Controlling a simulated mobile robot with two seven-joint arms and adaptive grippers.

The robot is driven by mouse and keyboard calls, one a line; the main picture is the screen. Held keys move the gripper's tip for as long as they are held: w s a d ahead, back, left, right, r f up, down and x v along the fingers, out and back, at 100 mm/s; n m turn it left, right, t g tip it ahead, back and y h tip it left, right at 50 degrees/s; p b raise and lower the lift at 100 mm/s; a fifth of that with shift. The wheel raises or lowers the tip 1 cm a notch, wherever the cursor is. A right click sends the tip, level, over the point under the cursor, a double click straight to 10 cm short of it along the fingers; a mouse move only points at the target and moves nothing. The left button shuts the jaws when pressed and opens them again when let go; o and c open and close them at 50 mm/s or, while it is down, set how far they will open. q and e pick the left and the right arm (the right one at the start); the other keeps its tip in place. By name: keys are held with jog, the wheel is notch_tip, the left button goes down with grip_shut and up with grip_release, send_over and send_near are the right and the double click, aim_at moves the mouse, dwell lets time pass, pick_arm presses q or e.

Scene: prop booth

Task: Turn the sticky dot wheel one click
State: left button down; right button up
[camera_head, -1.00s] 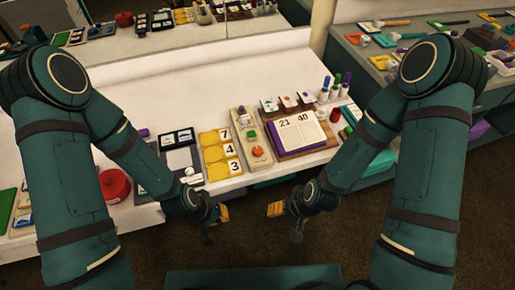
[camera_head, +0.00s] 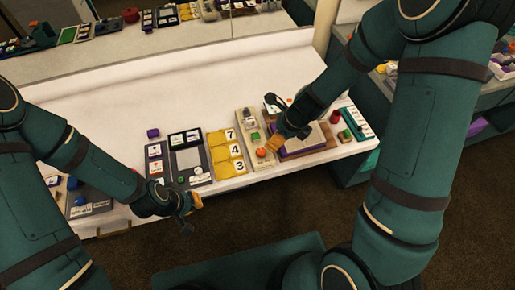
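A long beige panel (camera_head: 243,128) stands on the white counter, with an orange round knob (camera_head: 261,153) near its front end and a green piece (camera_head: 255,136) behind it. I cannot tell for sure which part is the sticky dot wheel; the orange knob is the clearest round one. My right gripper (camera_head: 276,144) hangs just right of the orange knob, between the panel and the book board (camera_head: 307,142), and its hand covers part of the book. Contact is unclear. My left gripper (camera_head: 194,212) is at the counter's front edge, well left of the panel. Finger openings are too small to tell.
Yellow number cards (camera_head: 227,163) lie left of the panel, with a grey-black board (camera_head: 187,160) beyond them. A red cylinder (camera_head: 335,116) and a teal strip (camera_head: 357,123) are at right. The counter's back half (camera_head: 200,85) is clear.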

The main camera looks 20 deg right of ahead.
aim_at(262, 151)
jog(key=b+x, duration=0.4)
jog(key=x, duration=0.8)
jog(key=shift+s+d, duration=0.15)
jog(key=shift+s, duration=0.05)
jog(key=shift+w+a+f, duration=0.2)
jog(key=shift+f, duration=0.4)
grip_shut()
